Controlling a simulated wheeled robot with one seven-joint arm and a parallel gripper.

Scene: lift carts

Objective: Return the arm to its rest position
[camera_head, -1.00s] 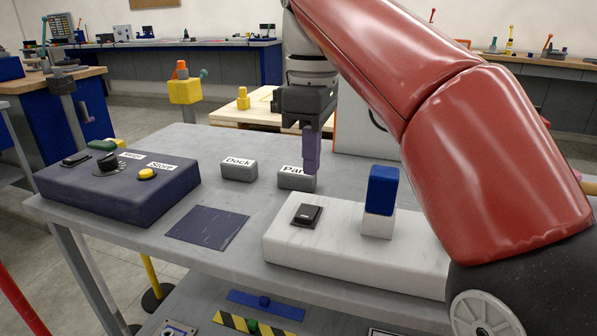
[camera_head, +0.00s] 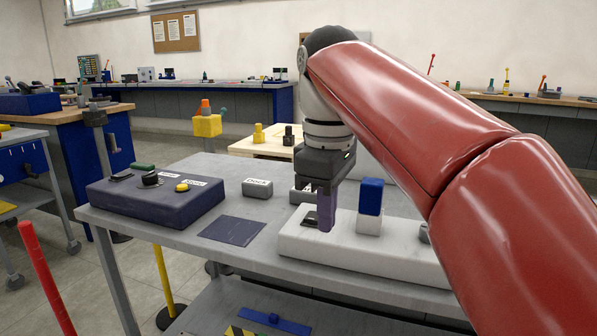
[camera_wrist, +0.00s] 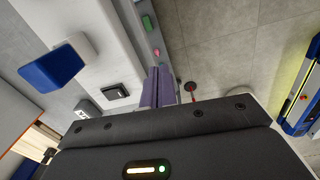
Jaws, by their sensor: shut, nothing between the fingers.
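My red arm reaches in from the right in the head view. My gripper (camera_head: 326,209) points down with its purple fingers together and nothing between them. It hangs in front of the white box (camera_head: 345,258) on the grey cart and covers part of it. I cannot tell its exact height above the box. In the wrist view the shut fingers (camera_wrist: 157,88) show beside the edge of the white box (camera_wrist: 108,50), with the floor beyond them. A block with a blue top (camera_head: 371,196) and white lower part stands upright on the white box.
A dark control box (camera_head: 150,208) with a yellow button and a "Store" label sits on the cart's left. A grey "Dock" block (camera_head: 257,188) and a dark square mat (camera_head: 232,230) lie between. A red post (camera_head: 47,280) stands at lower left. Benches line the back wall.

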